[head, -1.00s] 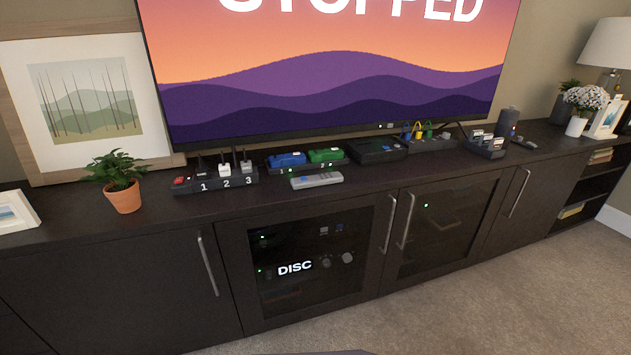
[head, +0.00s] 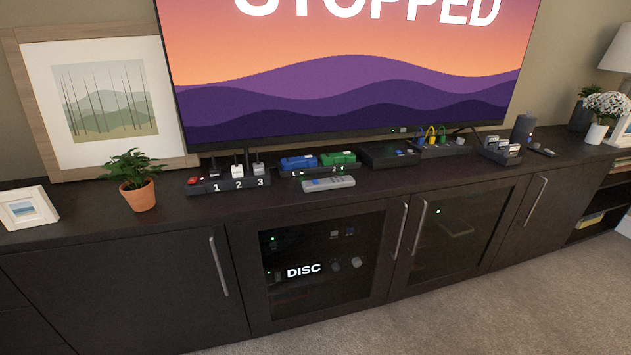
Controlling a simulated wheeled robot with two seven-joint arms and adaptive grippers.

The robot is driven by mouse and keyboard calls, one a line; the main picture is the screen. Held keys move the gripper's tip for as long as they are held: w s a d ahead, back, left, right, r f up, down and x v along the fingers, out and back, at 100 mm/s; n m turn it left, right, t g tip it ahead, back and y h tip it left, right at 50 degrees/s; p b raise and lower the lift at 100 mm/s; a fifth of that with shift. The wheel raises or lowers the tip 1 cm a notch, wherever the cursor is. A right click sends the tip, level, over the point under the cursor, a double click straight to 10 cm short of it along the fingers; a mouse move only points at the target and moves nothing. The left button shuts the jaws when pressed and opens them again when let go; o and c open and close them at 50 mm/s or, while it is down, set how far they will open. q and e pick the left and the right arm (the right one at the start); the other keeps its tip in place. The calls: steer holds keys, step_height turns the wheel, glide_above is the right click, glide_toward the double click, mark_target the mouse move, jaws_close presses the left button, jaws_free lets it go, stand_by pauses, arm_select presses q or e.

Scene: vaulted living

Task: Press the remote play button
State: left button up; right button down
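A light grey remote (head: 328,183) lies flat on the dark cabinet top, in front of a dock holding a blue block (head: 298,163) and a green block (head: 338,159). A small blue patch shows on the remote, but its individual buttons are too small to tell apart. The TV (head: 350,75) behind it shows the word STOPPED over purple hills. A lit DISC sign (head: 304,270) shows behind the cabinet's glass door. Neither of my grippers is in view.
A power strip numbered 1, 2, 3 (head: 228,186) stands left of the remote, and a potted plant (head: 133,180) further left. A black box (head: 388,154) and a cable panel (head: 440,146) stand to the right. Door handles (head: 218,267) stick out from the cabinet (head: 120,285). Carpet (head: 450,305) in front is clear.

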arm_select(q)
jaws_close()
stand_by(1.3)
